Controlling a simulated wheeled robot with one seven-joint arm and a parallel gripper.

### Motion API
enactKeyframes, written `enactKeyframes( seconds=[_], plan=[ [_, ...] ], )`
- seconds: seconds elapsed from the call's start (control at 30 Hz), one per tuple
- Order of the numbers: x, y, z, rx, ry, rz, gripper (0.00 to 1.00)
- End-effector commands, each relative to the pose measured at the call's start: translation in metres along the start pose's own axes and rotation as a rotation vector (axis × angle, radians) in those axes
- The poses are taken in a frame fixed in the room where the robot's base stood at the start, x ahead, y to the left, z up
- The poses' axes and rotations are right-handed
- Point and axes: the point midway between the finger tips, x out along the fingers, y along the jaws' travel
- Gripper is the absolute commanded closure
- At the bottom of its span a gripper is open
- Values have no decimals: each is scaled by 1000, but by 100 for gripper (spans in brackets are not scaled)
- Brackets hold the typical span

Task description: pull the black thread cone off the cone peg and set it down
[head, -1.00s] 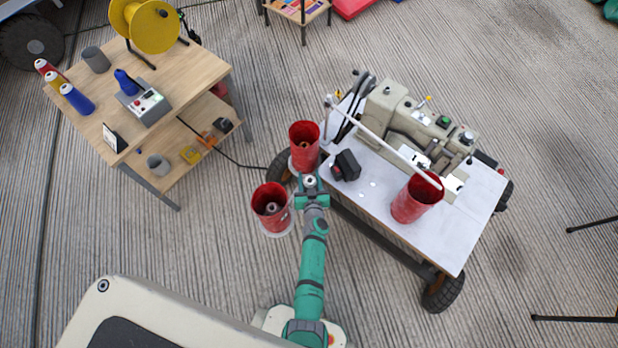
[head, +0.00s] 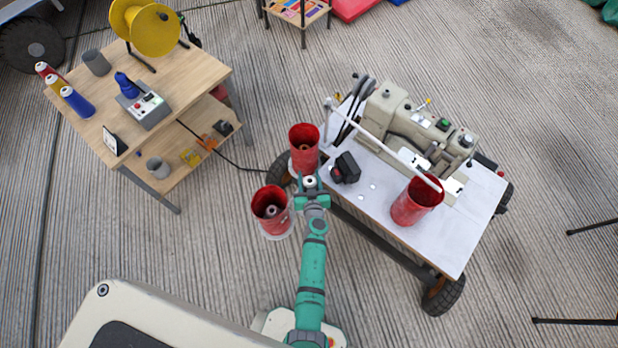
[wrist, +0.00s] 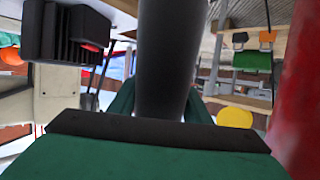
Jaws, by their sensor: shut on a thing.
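The black thread cone (wrist: 168,60) stands as a dark, tapering column between the fingers of my gripper in the wrist view. My gripper (head: 309,186) is shut on it, at the left edge of the white sewing table (head: 375,200). In the head view only the cone's small pale top with a dark centre shows, between the green jaws. The cone peg is hidden by the cone and the gripper, so I cannot tell whether the cone still sits on it.
Red open cylinders stand close by: one behind the gripper (head: 304,148), one to its left (head: 271,211), one on the table (head: 416,201). A black box (head: 346,167) lies right beside the gripper. A sewing machine (head: 420,130) stands farther back. Floor at front right is clear.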

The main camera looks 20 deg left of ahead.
Motion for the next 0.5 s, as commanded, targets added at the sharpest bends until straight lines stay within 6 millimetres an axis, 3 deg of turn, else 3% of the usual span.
enactKeyframes(
  seconds=[0.5],
  plan=[
    [-5,0,-13,-2,1,0,86]
  ],
)
